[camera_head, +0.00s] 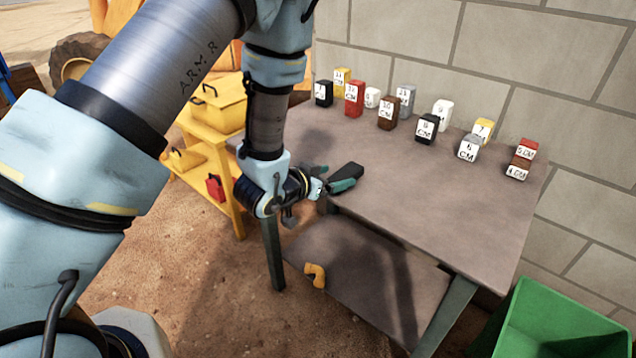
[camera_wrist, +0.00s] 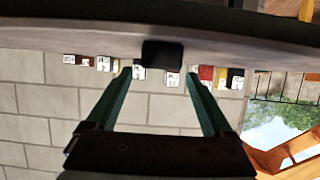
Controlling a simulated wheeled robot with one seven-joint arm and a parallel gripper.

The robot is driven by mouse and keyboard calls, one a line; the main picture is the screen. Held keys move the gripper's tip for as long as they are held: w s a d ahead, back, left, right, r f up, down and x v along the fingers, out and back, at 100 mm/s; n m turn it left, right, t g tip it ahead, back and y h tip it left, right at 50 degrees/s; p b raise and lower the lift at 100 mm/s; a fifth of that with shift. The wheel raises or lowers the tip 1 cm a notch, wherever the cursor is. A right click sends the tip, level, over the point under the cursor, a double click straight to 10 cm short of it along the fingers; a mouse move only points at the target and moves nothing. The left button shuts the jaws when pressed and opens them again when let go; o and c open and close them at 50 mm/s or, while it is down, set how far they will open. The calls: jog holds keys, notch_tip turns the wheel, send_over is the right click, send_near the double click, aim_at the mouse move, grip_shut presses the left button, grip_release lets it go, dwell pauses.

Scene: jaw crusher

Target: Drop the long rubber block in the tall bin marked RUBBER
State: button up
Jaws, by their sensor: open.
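A long black block (camera_head: 347,170) lies at the near edge of the grey table. I take it for the rubber block, though no label shows on it. In the wrist view its dark end (camera_wrist: 162,55) faces me at the table edge, centred between my fingers. My gripper (camera_head: 338,179) is open beside the table's near edge, its teal fingers pointing towards the block. In the wrist view my fingertips (camera_wrist: 160,71) stand apart on either side of the block's end, with gaps showing. No bin marked RUBBER can be made out.
Several labelled blocks (camera_head: 387,112) stand along the back of the table (camera_head: 440,190), before a block wall. A green bin (camera_head: 560,325) stands at lower right, without visible marking. A yellow cart (camera_head: 205,125) stands left of the table. An orange pipe piece (camera_head: 315,274) lies on the lower shelf.

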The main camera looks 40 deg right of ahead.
jog(key=v, duration=0.7)
jog(key=shift+a, duration=0.25)
